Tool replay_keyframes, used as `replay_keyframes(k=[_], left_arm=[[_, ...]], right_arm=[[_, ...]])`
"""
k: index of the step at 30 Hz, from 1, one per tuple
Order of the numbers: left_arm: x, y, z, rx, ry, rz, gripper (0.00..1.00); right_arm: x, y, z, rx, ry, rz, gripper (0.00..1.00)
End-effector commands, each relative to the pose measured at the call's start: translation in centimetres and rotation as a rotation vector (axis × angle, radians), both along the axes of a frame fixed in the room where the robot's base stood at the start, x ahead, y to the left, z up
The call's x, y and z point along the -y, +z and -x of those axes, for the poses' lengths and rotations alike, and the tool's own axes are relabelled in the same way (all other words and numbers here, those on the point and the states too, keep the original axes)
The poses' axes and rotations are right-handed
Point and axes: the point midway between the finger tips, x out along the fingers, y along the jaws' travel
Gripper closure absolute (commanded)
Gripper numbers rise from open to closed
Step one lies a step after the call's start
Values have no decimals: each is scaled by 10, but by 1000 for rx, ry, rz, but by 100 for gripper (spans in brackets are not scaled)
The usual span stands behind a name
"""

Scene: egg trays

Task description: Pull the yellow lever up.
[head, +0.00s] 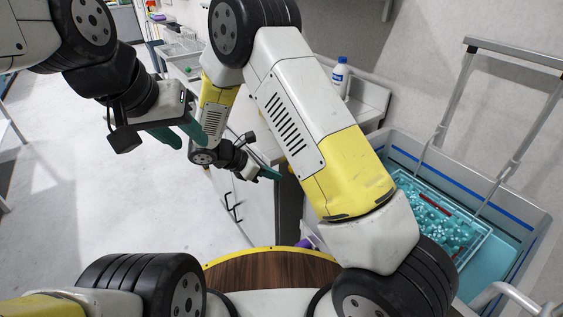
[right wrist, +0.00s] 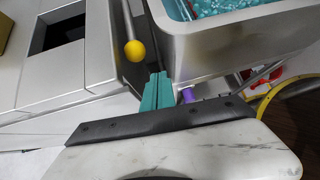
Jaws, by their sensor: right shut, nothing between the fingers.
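The yellow lever shows in the right wrist view as a round yellow knob (right wrist: 135,50) on a thin grey rod, between a grey cabinet and a steel tub. I cannot make it out in the head view, where my right arm covers much of the middle. My right gripper (right wrist: 157,78) is shut and empty, its teal fingertips just below and right of the knob, apart from it in the picture. It also shows in the head view (head: 276,176), beside the white counter. My left gripper (head: 193,146) hangs at the upper left, fingers apart and empty, away from the lever.
The steel tub (right wrist: 215,42) is close right of my right fingers. A white bottle (head: 341,76) stands on the back counter. Floor at the left is clear.

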Motion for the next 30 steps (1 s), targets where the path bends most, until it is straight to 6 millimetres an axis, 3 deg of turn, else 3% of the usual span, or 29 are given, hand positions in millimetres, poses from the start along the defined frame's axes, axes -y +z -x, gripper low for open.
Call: replay_keyframes(k=[3, 7, 23, 30], left_arm=[[0, 0, 0, 0, 0, 0, 64], [0, 0, 0, 0, 0, 0, 64], [0, 0, 0, 0, 0, 0, 64], [0, 0, 0, 0, 0, 0, 64]], right_arm=[[-13, -23, -3, -32, 92, 70, 100], [-20, -36, -5, -49, 147, 113, 100], [-22, -41, -6, -55, 166, 125, 100], [-20, -56, -10, -56, 172, 126, 100]])
